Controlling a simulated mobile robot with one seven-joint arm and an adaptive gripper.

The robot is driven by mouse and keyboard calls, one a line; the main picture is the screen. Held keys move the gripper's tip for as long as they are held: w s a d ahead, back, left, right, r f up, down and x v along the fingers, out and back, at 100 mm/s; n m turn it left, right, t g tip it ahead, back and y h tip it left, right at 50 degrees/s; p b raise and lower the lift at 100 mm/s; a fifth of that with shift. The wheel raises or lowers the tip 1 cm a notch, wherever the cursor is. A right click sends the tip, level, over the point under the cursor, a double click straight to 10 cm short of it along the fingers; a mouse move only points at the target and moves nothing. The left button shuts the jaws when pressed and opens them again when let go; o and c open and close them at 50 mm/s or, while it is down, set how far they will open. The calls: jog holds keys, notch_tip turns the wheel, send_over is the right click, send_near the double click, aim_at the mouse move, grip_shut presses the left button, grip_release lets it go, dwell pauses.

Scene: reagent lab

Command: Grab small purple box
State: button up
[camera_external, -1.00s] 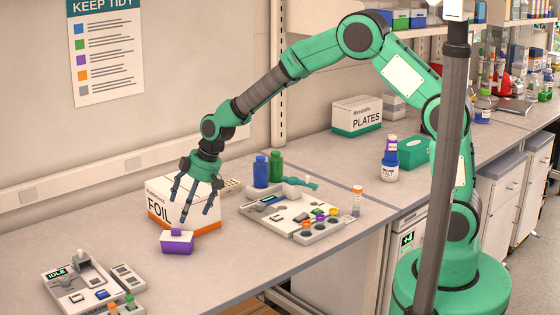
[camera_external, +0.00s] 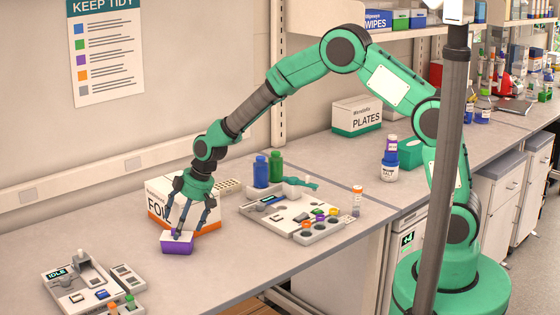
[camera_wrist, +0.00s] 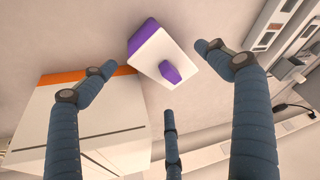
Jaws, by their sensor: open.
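The small purple box (camera_external: 177,245) stands on the bench in front of the foil box, with purple sides and a pale top. In the wrist view its white top (camera_wrist: 163,55) carries a purple knob (camera_wrist: 171,73), and the box looks turned at an angle. My gripper (camera_external: 184,232) is just above the box, fingers pointing down and partly hiding its top. In the wrist view the fingers of my gripper (camera_wrist: 165,85) are spread around the box, with clear gaps on the left and right. Nothing is held between them.
The white and orange foil box (camera_external: 212,216) stands close behind the purple box; in the wrist view it (camera_wrist: 95,120) lies near the left finger. An instrument marked IDLE (camera_external: 75,282) is at the left. A tray (camera_external: 285,212) with small items is at the right.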

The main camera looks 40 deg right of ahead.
jog(key=shift+b+x, duration=0.3)
jog(key=shift+x, duration=2.15)
jog(key=shift+f, duration=0.2)
jog(key=c, duration=1.9)
jog(key=shift+s+d+r, duration=0.1)
jog(key=shift+r+p, duration=0.3)
jog(key=shift+r, duration=1.55)
jog(key=s+d, duration=0.2)
jog(key=s, duration=0.2)
jog(key=s+d+r, duration=0.1)
jog(key=s+d, duration=0.1)
jog(key=s, duration=0.3)
jog(key=s+d, duration=0.3)
jog(key=s, duration=0.2)
jog(key=shift+d+r, duration=0.1)
jog(key=shift+r, duration=0.15)
